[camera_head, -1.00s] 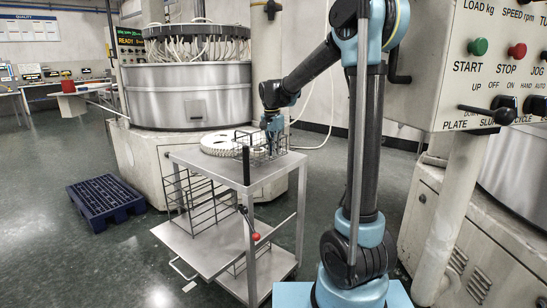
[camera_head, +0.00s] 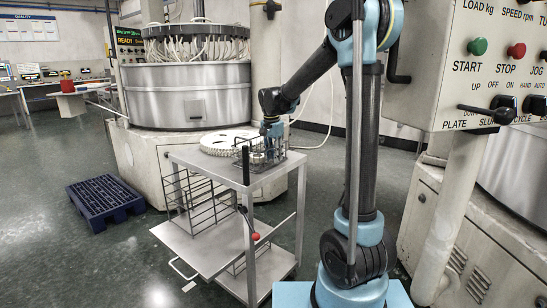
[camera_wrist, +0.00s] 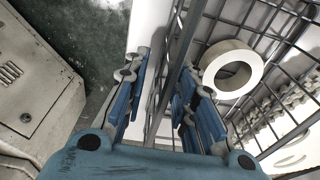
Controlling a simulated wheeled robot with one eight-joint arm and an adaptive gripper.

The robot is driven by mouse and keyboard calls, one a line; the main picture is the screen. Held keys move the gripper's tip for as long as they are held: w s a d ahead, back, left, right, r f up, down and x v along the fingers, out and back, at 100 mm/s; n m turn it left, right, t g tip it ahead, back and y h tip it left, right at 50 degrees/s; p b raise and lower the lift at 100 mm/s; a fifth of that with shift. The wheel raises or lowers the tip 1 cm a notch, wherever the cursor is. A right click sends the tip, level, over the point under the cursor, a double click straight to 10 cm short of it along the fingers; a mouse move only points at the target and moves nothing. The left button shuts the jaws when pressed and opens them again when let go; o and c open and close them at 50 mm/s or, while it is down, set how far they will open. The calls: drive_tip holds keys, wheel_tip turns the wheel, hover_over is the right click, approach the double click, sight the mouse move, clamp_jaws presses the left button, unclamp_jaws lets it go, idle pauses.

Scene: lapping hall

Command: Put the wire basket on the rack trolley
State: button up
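The wire basket (camera_head: 277,160) is a small grey mesh basket at the top of the rack trolley (camera_head: 190,160), towards its near right side. I cannot tell whether its bottom fully rests on the top plate. My gripper (camera_head: 268,147) points down at the basket. In the wrist view, my gripper (camera_wrist: 160,95) has its blue fingers apart, with a basket wall running between them, closer to the right finger. The basket mesh (camera_wrist: 255,22) fills the upper right there, with a white ring (camera_wrist: 231,69) inside. The fingertips' contact with the wire is partly hidden.
A white toothed disc (camera_head: 225,141) lies on the trolley top behind the basket. Wire racks (camera_head: 195,203) stand on the lower shelf. A round lapping machine (camera_head: 188,95) is behind, a blue pallet (camera_head: 104,198) on the floor at left, and a control panel (camera_head: 480,65) at right.

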wheel_tip(320, 180, up, 11)
drive_tip(key=s, duration=0.1)
drive_tip(key=s+d+n, duration=0.2)
drive_tip(key=s+d, duration=0.6)
drive_tip(key=s, duration=0.1)
drive_tip(key=s+d+f+n, duration=0.2)
drive_tip(key=s+d+f, duration=0.2)
drive_tip(key=s+f, duration=0.2)
drive_tip(key=s+d+f+n, duration=0.2)
drive_tip(key=s+d+f, duration=0.2)
drive_tip(key=s+f, duration=0.3)
drive_tip(key=s+d+f+n+t, duration=0.1)
drive_tip(key=s+d+f, duration=0.3)
drive_tip(key=s, duration=0.9)
wheel_tip(320, 180, down, 3)
drive_tip(key=shift+s+f+n+y, duration=0.2)
drive_tip(key=shift+n+y, duration=0.1)
drive_tip(key=shift+n, duration=0.1)
